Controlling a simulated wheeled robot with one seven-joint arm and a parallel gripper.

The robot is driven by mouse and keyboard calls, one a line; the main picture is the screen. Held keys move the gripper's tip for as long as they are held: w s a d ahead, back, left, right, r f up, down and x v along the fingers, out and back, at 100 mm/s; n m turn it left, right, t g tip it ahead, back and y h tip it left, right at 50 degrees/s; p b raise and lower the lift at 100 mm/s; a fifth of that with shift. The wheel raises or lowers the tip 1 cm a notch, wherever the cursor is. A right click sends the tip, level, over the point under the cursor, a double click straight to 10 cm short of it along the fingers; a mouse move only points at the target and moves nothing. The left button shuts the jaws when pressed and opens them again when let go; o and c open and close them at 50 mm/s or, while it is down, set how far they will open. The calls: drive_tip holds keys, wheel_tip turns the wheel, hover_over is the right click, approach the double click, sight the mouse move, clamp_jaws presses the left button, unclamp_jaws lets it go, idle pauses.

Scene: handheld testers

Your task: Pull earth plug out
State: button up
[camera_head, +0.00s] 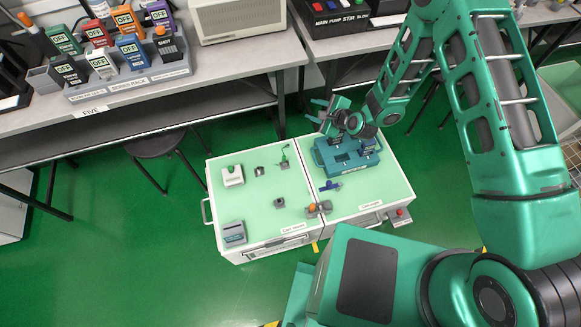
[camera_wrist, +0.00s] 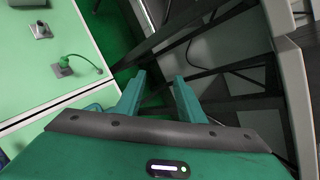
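A small grey socket block with a thin curved green lead, which looks like the earth plug (camera_head: 284,163), stands on the pale green top near the far edge of the cart's left half. In the wrist view its grey block (camera_wrist: 62,69) is at the left, and its lead arches right. I cannot tell plug from socket at this size. My gripper (camera_head: 320,111) is beyond the cart's far edge, up and right of the plug and apart from it. In the wrist view my gripper (camera_wrist: 160,78) has its two fingers spread, with nothing between them.
The cart top (camera_head: 262,222) also holds a teal case (camera_head: 345,158), a white block (camera_head: 232,176), a grey tester (camera_head: 233,233), and small grey parts. A bench (camera_head: 215,75) with a rack of testers lies beyond. Dark bench legs show past my fingers in the wrist view.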

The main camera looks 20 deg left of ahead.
drive_tip(key=s+a+f+m+t+y, duration=0.1)
drive_tip(key=s+a+f+m, duration=0.4)
drive_tip(key=s+f, duration=0.3)
drive_tip(key=m+t, duration=0.2)
drive_tip(key=m, duration=0.4)
approach(285, 159)
drive_tip(key=shift+h, duration=0.3)
drive_tip(key=x, duration=0.4)
drive_tip(key=shift+a+r, duration=0.15)
drive_tip(key=shift+a, duration=0.1)
drive_tip(key=x, duration=1)
drive_tip(key=shift+w+a+f, duration=0.15)
drive_tip(key=shift+w+f, duration=0.1)
clamp_jaws()
